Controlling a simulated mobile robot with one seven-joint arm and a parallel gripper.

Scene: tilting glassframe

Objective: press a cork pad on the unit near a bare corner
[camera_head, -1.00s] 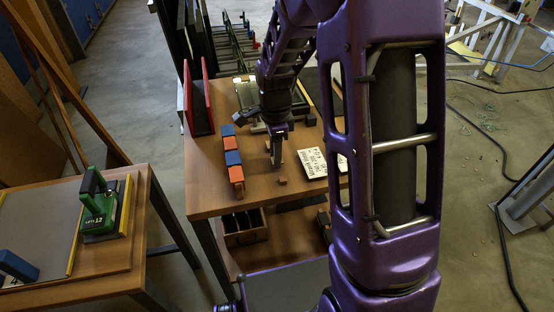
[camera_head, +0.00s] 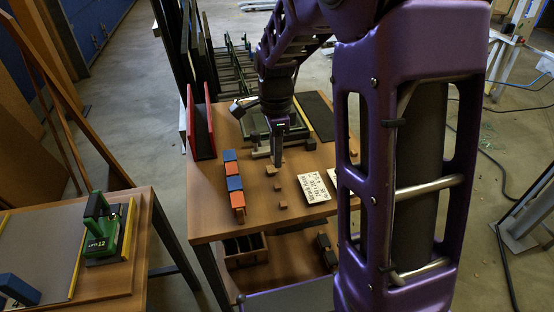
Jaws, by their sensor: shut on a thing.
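The unit (camera_head: 259,122), a dark flat framed pane, lies at the back of the wooden table, partly hidden by my arm. My gripper (camera_head: 278,163) points down in front of the unit's near edge. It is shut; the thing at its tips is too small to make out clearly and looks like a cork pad. Small brown blocks, which look like cork pads, lie on the table in front: one block (camera_head: 272,171) close by the fingertips, a second block (camera_head: 278,187) and a third block (camera_head: 283,205) nearer. Another brown block (camera_head: 310,144) lies to the right. The unit's corners are not clear.
Orange and blue blocks (camera_head: 234,184) stand in a row at left. A printed sheet (camera_head: 313,188) lies at right. Red upright panels (camera_head: 201,120) stand at the left edge. A green tool (camera_head: 100,228) rests on another bench. My arm hides the table's right side.

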